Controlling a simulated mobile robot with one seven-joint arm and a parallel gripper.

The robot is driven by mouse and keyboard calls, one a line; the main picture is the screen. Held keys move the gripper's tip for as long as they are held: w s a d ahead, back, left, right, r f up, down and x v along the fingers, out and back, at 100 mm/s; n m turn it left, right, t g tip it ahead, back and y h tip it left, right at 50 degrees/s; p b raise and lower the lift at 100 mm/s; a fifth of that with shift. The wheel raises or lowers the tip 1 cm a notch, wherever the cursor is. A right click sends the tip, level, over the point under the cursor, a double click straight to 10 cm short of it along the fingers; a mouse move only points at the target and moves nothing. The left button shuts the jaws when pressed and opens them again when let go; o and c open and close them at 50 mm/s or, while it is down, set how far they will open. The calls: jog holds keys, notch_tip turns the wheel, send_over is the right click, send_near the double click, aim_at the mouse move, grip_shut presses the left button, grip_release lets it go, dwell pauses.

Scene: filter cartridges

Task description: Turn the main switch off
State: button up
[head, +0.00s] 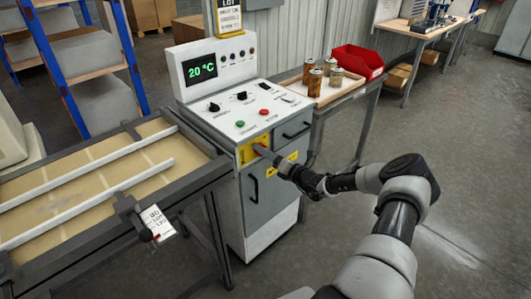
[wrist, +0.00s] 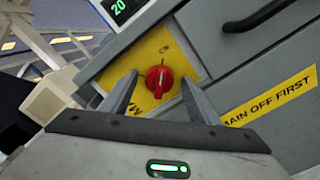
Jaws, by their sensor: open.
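The main switch is a red rotary knob (wrist: 160,79) on a yellow plate (wrist: 135,62) on the front of the grey cabinet (head: 262,208). In the wrist view the knob stands between my two open fingers, near their tips. My gripper (wrist: 157,88) is open and empty; I cannot tell whether a finger touches the knob. In the head view my gripper (head: 268,154) reaches the yellow plate (head: 247,151) from the right and hides most of the knob. The markings around the knob are too small to read.
A yellow label reading "MAIN OFF FIRST" (wrist: 270,95) and a dark handle (wrist: 255,14) are right of the knob. The display (head: 198,70) reads 20 °C.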

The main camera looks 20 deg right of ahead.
jog(key=c, duration=1.1)
jog(key=shift+o, duration=0.2)
jog(key=shift+n, duration=0.3)
jog(key=shift+a+n+p, duration=0.15)
jog(key=shift+n+p, duration=0.7)
jog(key=shift+n, duration=7.75)
jog(key=o, duration=1.1)
jog(key=shift+c, duration=0.2)
